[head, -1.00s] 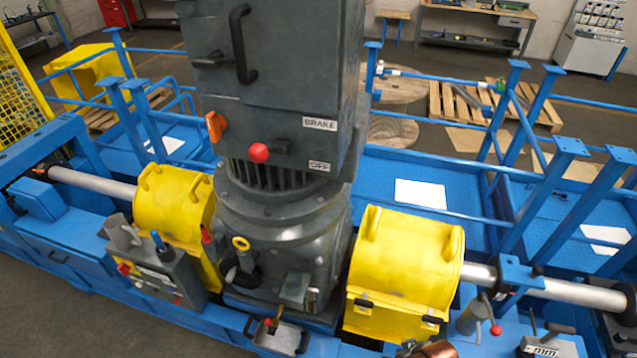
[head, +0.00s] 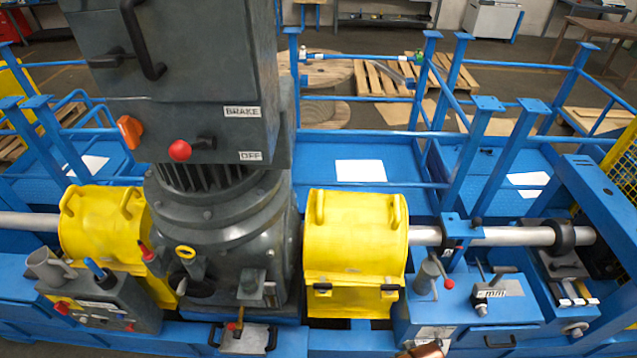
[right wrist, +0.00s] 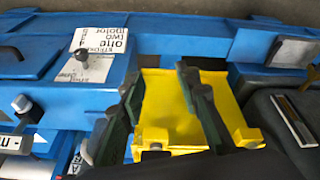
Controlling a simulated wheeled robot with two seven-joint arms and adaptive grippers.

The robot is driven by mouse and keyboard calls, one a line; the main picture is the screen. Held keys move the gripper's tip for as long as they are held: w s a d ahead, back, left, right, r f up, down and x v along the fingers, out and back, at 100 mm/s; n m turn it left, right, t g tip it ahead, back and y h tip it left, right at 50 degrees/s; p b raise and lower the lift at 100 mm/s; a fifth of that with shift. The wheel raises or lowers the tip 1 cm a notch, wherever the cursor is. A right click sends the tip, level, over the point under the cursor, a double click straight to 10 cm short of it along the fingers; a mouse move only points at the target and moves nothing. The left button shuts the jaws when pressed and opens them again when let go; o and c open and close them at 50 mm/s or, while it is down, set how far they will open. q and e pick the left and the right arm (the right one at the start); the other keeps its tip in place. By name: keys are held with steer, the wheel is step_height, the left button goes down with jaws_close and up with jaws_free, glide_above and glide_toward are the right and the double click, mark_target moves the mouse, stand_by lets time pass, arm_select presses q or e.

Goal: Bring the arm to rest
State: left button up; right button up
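My right gripper (right wrist: 157,82) shows in the right wrist view as two dark green fingers spread apart with nothing held between them. A yellow guard cover (right wrist: 168,105) lies beyond and between the fingers; I cannot tell how far below them it is. In the head view neither gripper can be made out. A copper-coloured piece (head: 427,350) is cut off at the bottom edge of the head view; I cannot tell what it belongs to. My left gripper is in no frame.
A tall grey motor unit (head: 230,200) stands between two yellow guards, left (head: 105,228) and right (head: 355,240), on a blue frame. A silver shaft (head: 515,236) runs out to the right. A grey control box (head: 105,300) sits front left. Blue railings (head: 370,133) stand behind.

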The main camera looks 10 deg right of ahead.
step_height(320, 180, down, 20)
steer(key=s+a+b, duration=0.1)
steer(key=s+b, duration=0.1)
steer(key=b, duration=0.1)
steer(key=s+f+g+b, duration=0.1)
steer(key=s+f+b, duration=0.2)
steer(key=s+f, duration=0.7)
steer(key=s+f+n+g+b, duration=0.1)
steer(key=s+f+b, duration=0.2)
steer(key=s+f, duration=0.8)
step_height(320, 180, down, 6)
steer(key=shift+a+f+y, duration=0.1)
steer(key=shift+a+y, duration=0.05)
steer(key=shift+y, duration=0.15)
